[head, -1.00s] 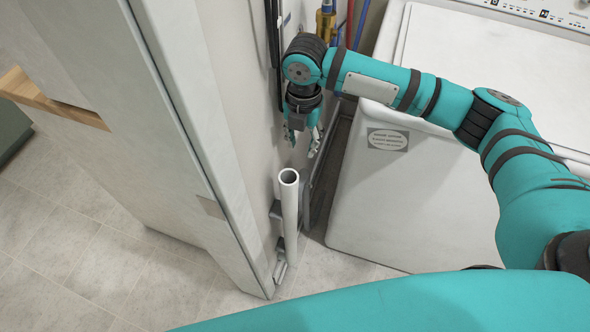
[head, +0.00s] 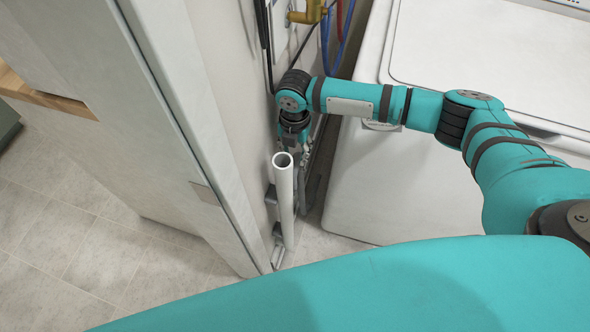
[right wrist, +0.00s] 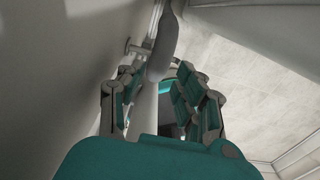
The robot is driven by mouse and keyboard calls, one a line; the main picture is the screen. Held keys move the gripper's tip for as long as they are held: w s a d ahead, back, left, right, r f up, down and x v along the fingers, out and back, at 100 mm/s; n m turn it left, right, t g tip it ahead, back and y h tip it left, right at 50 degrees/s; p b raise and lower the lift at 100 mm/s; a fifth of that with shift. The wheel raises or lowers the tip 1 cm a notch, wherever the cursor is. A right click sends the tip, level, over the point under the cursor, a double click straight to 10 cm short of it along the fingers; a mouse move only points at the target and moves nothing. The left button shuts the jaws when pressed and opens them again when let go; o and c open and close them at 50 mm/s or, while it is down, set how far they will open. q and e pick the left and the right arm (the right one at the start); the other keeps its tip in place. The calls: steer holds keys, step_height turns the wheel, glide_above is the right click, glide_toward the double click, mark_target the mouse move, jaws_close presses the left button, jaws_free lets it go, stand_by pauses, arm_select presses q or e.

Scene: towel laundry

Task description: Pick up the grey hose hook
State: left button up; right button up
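A grey piece, seemingly the grey hose hook (head: 301,188), shows in the head view low at the wall, partly hidden behind an upright white pipe (head: 284,205). My right gripper (head: 295,150) points down just behind the pipe's open top. In the right wrist view its fingers (right wrist: 155,76) are apart. A dark grey curved shape (right wrist: 165,42) lies just beyond and between them, possibly the hook. I cannot tell whether a finger touches it. My left gripper is not in view.
A white washing machine (head: 390,195) stands close on the right. A tall pale panel (head: 130,110) stands on the left. A brass tap (head: 308,14) and red and blue hoses hang on the wall above. Tiled floor (head: 65,235) is clear at the lower left.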

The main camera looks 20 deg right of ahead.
mark_target(296, 159)
steer(key=f, duration=0.5)
steer(key=shift+w+d, duration=0.2)
steer(key=shift+w, duration=0.1)
steer(key=shift+r, duration=0.1)
jaws_close()
